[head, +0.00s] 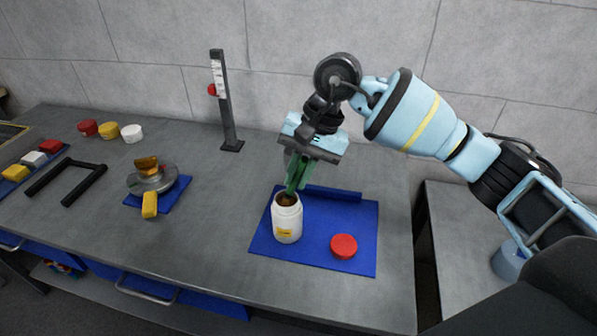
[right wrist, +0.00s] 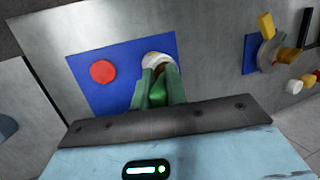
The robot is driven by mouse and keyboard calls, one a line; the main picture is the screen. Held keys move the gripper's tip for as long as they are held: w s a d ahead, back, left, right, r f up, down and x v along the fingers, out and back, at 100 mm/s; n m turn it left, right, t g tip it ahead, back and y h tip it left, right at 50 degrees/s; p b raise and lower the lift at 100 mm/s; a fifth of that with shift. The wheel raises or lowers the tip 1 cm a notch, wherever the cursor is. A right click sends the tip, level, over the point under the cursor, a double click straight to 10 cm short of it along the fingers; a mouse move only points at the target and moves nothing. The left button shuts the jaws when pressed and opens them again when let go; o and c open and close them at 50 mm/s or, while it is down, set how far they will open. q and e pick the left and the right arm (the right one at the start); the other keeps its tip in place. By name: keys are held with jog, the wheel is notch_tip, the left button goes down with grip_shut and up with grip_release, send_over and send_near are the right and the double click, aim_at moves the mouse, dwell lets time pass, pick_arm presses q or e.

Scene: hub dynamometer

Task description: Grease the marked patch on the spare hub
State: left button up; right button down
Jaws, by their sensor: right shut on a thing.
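My right gripper (head: 298,176) is shut on a slim green tool (head: 292,187), likely a brush, pointing down. The tool's lower end is at the mouth of an open white jar (head: 286,224) with a yellow label and brown contents; its tip is hidden. In the right wrist view, the green tool (right wrist: 158,93) sits between the pale green fingers, which partly cover the jar (right wrist: 155,58). A round metal hub (head: 152,182) with an orange-brown top and a yellow arm stands on a small blue mat at left. I cannot make out a marked patch. My left gripper is out of view.
The jar and a red lid (head: 343,246) stand on a blue mat (head: 318,254). A dark upright post (head: 226,110) with a scale stands behind. A black U-shaped frame (head: 66,186) and several coloured caps lie at left. The bench between jar and hub is clear.

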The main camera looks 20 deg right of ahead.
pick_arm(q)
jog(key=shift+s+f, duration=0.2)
pick_arm(e)
jog(key=shift+f, duration=0.25)
dwell(1.1)
